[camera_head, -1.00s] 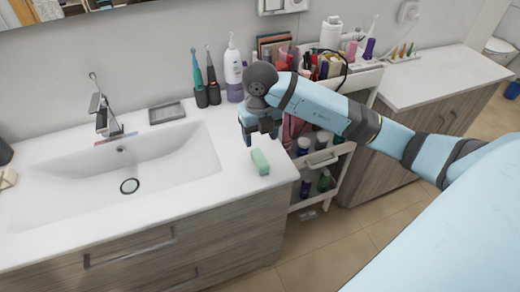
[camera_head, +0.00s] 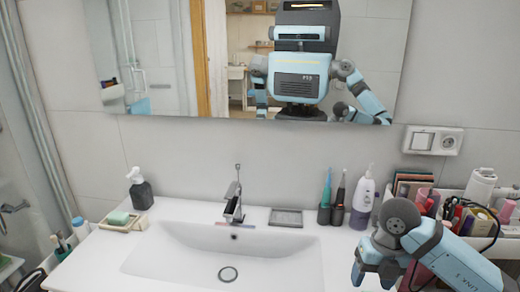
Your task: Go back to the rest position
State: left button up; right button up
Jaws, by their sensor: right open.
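My right gripper (camera_head: 372,278) is at the lower right in the head view, over the right end of the white sink counter (camera_head: 145,222). Its jaws are open and point downward, and nothing shows between them. My light blue right arm (camera_head: 455,265) comes in from the lower right corner. My left gripper does not show directly. The mirror (camera_head: 255,60) on the wall reflects my head, torso and parts of both arms.
The sink basin (camera_head: 200,255) and faucet (camera_head: 234,205) are in the middle. Toothbrushes and a white-purple bottle (camera_head: 362,200) stand close behind the gripper. A crowded cart (camera_head: 478,240) is at right. A green soap (camera_head: 118,217) and dark dispenser (camera_head: 141,192) sit at left.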

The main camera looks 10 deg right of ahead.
jog(key=s+a+f+n+g+y+p, duration=0.1)
jog(key=s+a+y, duration=0.15)
jog(key=a, duration=0.25)
jog(key=s+a+n+g+y+p, duration=0.1)
jog(key=s+a+y, duration=0.1)
jog(key=a+y, duration=0.25)
jog(key=s+a+r+m+t+y+p, duration=0.25)
jog(key=a+r+m+t+y, duration=0.4)
jog(key=m+t+y, duration=0.5)
jog(key=w+d+f+m+t+h+p, duration=0.1)
jog(key=d+f+m+t+h+p, duration=0.25)
jog(key=f+m+t+h, duration=0.6)
jog(key=s+d+f+m+g+h, duration=0.3)
jog(key=s+f+m+g+h, duration=0.4)
jog(key=s+f+m, duration=0.4)
jog(key=shift+s+d+f+m+g+h+p, duration=0.3)
jog(key=shift+f+m+g+p, duration=0.15)
jog(key=shift+f, duration=0.45)
